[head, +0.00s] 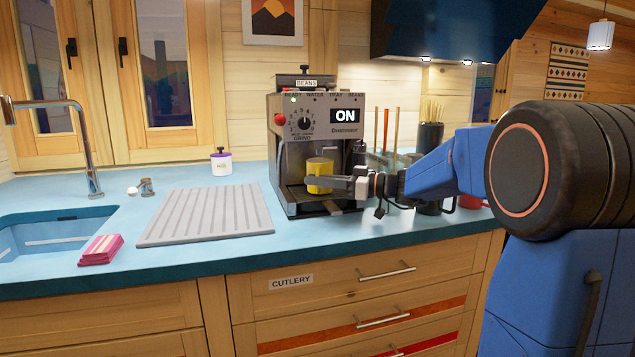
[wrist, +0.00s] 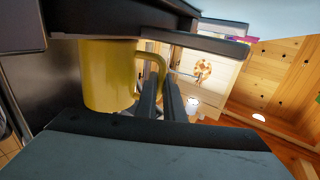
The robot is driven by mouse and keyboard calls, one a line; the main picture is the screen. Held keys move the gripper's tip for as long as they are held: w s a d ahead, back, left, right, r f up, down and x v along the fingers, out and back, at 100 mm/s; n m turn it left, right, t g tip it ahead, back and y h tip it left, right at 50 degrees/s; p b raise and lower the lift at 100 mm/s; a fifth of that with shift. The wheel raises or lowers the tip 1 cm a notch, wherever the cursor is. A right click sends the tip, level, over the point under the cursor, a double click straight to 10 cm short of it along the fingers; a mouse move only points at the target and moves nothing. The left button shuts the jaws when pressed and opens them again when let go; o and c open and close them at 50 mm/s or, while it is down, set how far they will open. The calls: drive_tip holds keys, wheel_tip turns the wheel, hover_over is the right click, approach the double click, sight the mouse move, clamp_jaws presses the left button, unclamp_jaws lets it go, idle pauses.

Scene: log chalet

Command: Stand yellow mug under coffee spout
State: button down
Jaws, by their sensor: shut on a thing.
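The yellow mug (head: 319,170) is upright inside the open front bay of the coffee machine (head: 318,130). My gripper (head: 335,184) reaches in from the right and is shut on the mug's handle. In the wrist view the mug (wrist: 108,75) is at the left, with its handle between the dark fingers of my gripper (wrist: 165,100). The machine shows a lit "ON" display. The spout is not clearly visible above the mug. I cannot tell whether the mug's base touches the drip tray (head: 325,206).
A ribbed drying mat (head: 207,215) lies left of the machine. The sink (head: 50,232), a pink sponge (head: 101,249) and a white jar with a purple band (head: 221,162) are further left. A dark utensil holder (head: 430,136) stands behind my arm. A red object (head: 470,202) is partly hidden by my arm.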

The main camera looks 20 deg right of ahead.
drive_tip(key=shift+f, duration=0.25)
drive_tip(key=c, duration=1.9)
unclamp_jaws()
drive_tip(key=shift+o, duration=0.2)
drive_tip(key=shift+r, duration=0.1)
drive_tip(key=shift+s+d, duration=0.1)
drive_tip(key=v, duration=1.1)
drive_tip(key=shift+s+d, duration=0.2)
drive_tip(key=shift+d, duration=0.05)
